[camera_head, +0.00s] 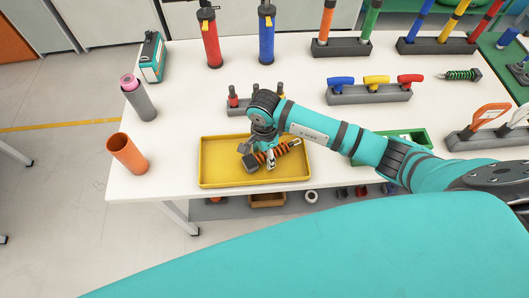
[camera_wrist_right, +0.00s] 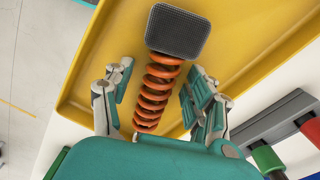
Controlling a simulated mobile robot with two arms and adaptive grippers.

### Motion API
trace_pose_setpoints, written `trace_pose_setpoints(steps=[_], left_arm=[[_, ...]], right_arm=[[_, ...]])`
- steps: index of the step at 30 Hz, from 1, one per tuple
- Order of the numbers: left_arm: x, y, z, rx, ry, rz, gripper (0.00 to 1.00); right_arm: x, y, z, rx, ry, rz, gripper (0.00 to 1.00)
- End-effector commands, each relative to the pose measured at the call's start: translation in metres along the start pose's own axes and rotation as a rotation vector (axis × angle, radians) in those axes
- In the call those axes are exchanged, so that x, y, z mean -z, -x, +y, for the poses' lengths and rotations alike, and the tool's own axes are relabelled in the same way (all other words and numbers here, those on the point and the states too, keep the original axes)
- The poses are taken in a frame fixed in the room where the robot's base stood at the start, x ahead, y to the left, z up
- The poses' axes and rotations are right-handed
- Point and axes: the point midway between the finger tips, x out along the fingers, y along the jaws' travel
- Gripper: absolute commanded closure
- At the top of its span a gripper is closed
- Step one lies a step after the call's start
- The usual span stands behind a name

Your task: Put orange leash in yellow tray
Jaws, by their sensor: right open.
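The orange leash (camera_head: 283,149) is an orange coil with a dark grey block at one end. It lies in the yellow tray (camera_head: 222,178), in the tray's right half. In the wrist view the leash (camera_wrist_right: 157,88) runs between the fingers of my right gripper (camera_wrist_right: 158,95), its block toward the top, over the yellow tray (camera_wrist_right: 110,50). The fingers are apart, with gaps on both sides of the coil. In the head view my right gripper (camera_head: 262,146) is over the tray, partly covering the leash. My left gripper is not in view.
A small dark rack (camera_head: 240,106) stands behind the tray. An orange cup (camera_head: 126,153) and a grey cylinder (camera_head: 141,103) stand to its left. A green bin (camera_head: 418,137) is to the right, partly behind my arm. A grey holder (camera_head: 370,95) with coloured handles stands behind my arm.

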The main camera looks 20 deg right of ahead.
Motion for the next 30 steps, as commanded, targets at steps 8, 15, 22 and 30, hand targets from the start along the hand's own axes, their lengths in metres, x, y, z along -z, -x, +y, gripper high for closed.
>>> trace_pose_setpoints(steps=[8,15,22,30], left_arm=[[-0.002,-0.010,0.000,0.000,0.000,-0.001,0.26],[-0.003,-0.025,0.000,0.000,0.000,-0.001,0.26],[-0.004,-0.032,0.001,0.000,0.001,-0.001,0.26],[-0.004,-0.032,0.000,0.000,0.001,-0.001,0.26]], right_arm=[[0.001,0.034,-0.002,0.007,0.002,0.000,0.44],[0.000,0.086,-0.002,0.006,0.002,0.000,0.44],[0.000,0.116,-0.001,0.001,0.000,0.000,0.44],[0.000,0.123,0.000,0.000,0.000,0.000,0.44]])
